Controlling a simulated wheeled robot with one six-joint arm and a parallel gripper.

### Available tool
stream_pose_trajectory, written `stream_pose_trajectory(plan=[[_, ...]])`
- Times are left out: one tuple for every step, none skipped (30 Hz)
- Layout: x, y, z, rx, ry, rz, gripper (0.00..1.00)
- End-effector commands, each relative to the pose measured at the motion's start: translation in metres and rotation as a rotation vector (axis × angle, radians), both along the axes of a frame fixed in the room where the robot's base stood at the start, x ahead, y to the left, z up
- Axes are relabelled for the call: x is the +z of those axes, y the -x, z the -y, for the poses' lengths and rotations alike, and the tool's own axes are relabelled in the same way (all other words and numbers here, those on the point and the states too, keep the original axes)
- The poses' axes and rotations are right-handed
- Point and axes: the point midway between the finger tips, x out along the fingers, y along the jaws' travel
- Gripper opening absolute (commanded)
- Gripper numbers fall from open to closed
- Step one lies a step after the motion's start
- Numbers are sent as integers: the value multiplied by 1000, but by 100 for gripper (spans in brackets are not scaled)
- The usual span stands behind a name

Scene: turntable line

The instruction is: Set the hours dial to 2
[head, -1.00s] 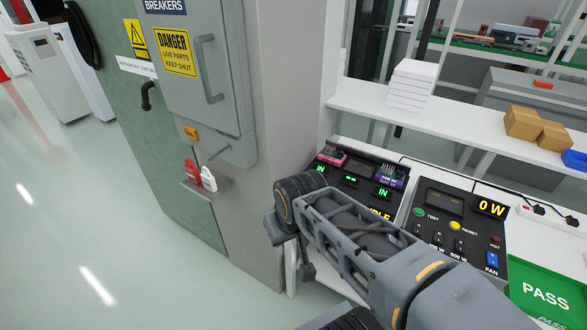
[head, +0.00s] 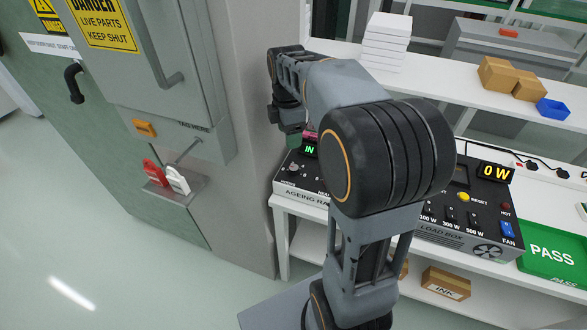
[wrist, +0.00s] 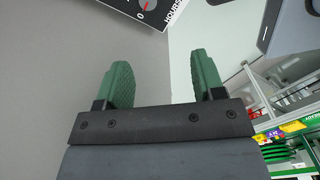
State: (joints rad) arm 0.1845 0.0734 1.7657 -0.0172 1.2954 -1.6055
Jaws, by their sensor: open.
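The ageing rack (head: 305,184) is a black panel on the white bench in the head view, partly hidden behind my arm. A small dial shows at its left; I cannot tell from this view if it is the hours dial. In the wrist view, part of the hours dial (wrist: 149,5) is at the top edge, cut off, beside the word HOURS. A red mark shows close to the 0. My gripper (wrist: 160,62) has its two green fingers apart with nothing between them. The panel lies beyond the fingertips, not touching them.
The load box (head: 470,220) with switches stands right of the rack, partly behind my arm. The grey breaker cabinet (head: 160,90) stands left. A white shelf (head: 440,87) with boxes runs behind. A green PASS tray (head: 553,255) is at the right. Floor at left is clear.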

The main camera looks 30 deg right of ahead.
Motion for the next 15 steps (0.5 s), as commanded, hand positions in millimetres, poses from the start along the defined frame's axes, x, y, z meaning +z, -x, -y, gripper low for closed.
stream_pose_trajectory(plan=[[-6, -8, 7, 67, -3, -20, 62], [-7, -11, 9, 108, -5, -28, 62], [-8, -15, 12, 154, -7, -38, 62], [-9, -18, 14, 184, -8, -44, 62], [-10, -20, 15, 209, -10, -50, 62], [-11, -22, 17, 238, -13, -57, 62], [-12, -23, 18, 253, -14, -60, 62], [-14, -24, 19, 268, -16, -63, 62], [-17, -25, 19, 281, -16, -66, 62], [-19, -25, 20, 289, -17, -67, 62], [-22, -25, 20, 294, -17, -68, 62], [-28, -25, 20, 298, -17, -69, 62], [-32, -25, 20, 300, -19, -71, 62], [-37, -24, 19, 301, -19, -71, 62], [-45, -24, 19, 300, -19, -71, 62]])
